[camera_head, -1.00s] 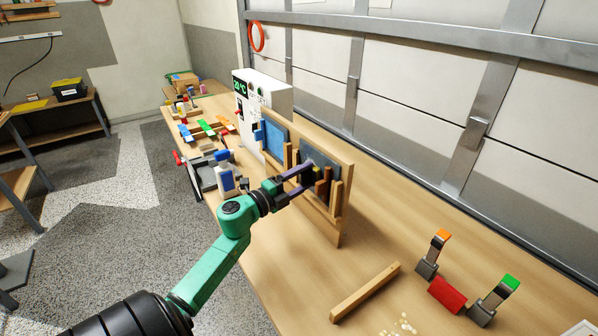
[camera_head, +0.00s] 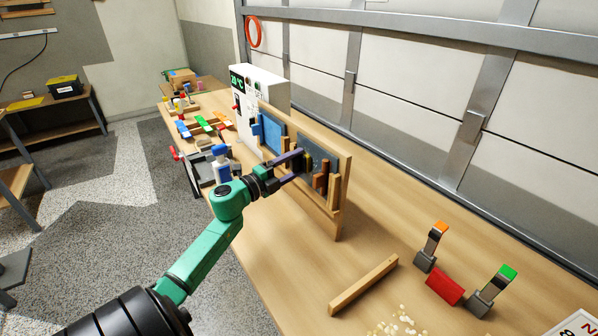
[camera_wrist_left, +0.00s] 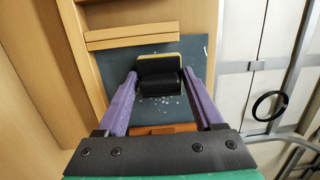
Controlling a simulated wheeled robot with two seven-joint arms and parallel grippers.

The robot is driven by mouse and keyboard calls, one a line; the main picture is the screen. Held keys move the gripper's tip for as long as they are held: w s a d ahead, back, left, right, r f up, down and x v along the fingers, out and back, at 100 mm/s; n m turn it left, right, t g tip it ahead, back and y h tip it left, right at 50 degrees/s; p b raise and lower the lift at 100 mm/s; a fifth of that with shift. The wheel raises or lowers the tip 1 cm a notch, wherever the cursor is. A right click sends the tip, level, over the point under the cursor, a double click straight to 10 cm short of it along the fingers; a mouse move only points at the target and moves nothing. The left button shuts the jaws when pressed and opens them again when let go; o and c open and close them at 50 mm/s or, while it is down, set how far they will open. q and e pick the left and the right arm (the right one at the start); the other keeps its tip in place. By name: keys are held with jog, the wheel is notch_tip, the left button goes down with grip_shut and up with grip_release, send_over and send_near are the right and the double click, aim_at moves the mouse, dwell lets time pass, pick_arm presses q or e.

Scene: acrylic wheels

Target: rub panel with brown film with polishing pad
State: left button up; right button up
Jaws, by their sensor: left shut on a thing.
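A dark slate panel (camera_head: 328,160) stands upright in a wooden rack (camera_head: 344,180); it also shows in the left wrist view (camera_wrist_left: 116,66), with pale specks on its face. A brown piece (camera_head: 320,182) is at its lower part, and an orange-brown piece shows in the wrist view (camera_wrist_left: 165,128). I cannot make out a brown film clearly. My left gripper (camera_head: 304,160) is at the panel face, its purple fingers shut on a black polishing pad (camera_wrist_left: 158,83) with a yellowish edge. The pad is in front of the panel; contact is hard to tell. My right gripper is not in view.
A blue panel (camera_head: 272,134) stands in the rack's left part. A white box with a display (camera_head: 262,90) is behind it, and a blue-white bottle (camera_head: 222,164) stands to the left. A wooden bar (camera_head: 363,284), a red block (camera_head: 444,286) and small pale bits lie on the front table.

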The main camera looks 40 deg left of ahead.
pick_arm(q)
jog(key=shift+w+a, duration=0.2)
jog(key=shift+a, duration=0.5)
jog(key=s, duration=0.1)
jog(key=s+a+p, duration=0.1)
jog(key=s, duration=0.3)
jog(key=shift+s+a+f, duration=0.2)
jog(key=shift+s+a, duration=0.05)
jog(key=shift+a, duration=0.1)
